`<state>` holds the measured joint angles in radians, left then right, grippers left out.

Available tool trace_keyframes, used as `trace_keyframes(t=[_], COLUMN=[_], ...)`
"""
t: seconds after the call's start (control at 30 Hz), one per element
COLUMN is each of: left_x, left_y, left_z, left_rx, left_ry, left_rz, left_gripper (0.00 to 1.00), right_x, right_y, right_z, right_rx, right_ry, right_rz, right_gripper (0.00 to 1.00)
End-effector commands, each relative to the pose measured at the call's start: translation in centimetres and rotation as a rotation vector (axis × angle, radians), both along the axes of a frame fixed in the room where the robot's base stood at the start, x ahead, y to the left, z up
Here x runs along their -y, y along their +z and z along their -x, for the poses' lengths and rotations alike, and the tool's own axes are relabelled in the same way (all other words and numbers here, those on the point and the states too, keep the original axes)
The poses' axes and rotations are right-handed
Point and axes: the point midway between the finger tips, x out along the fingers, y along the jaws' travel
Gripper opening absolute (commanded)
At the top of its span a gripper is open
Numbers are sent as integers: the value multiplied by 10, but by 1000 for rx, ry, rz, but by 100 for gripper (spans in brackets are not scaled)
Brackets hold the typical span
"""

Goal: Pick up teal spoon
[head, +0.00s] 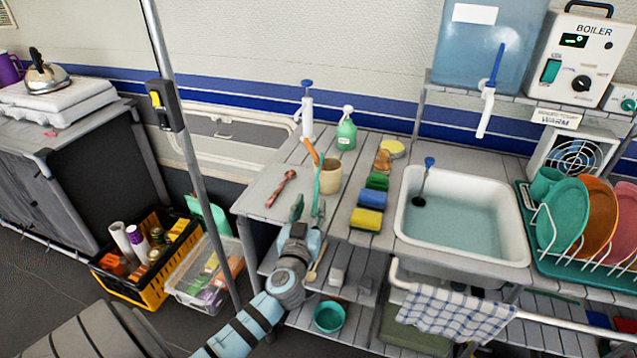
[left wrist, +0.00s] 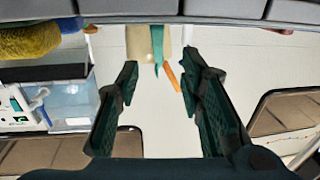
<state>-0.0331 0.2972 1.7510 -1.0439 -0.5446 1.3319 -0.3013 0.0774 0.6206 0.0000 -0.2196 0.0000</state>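The teal spoon (head: 318,178) is long and thin and stands roughly upright at the left side of a beige cup (head: 332,177) on the slatted counter. In the left wrist view the spoon (left wrist: 158,48) overlaps the cup (left wrist: 137,42) and sticks out past its rim; I cannot tell how much of it is inside. An orange utensil (head: 312,152) leans out of the same cup. My left gripper (head: 308,207) is open and empty at the counter's front edge, just short of the cup. In the left wrist view the spoon appears between its fingers (left wrist: 160,62). My right gripper is not in view.
A reddish-brown utensil (head: 281,189) lies left of the cup. Sponges (head: 367,219) lie to its right, then the sink (head: 462,240). A green pump bottle (head: 346,134) and a white one (head: 307,118) stand behind. A metal pole (head: 193,165) rises at the left.

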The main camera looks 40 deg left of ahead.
Motion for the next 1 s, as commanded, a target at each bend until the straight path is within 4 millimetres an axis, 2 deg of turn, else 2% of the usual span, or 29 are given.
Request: trace_keyframes(t=[0.37,0.6,0.83,1.0], left_x=[-27,-30,-29,-29], left_y=[-8,-8,-8,-8], left_z=[-54,-59,-58,-58], left_rx=[-2,-3,-4,-3], left_ry=[0,0,0,0], left_rz=[0,0,1,0], left_gripper=[35,35,0,0], right_x=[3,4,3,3], right_y=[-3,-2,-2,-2], right_z=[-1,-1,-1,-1], right_rx=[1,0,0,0], right_ry=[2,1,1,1], right_rz=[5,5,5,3], right_gripper=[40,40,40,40])
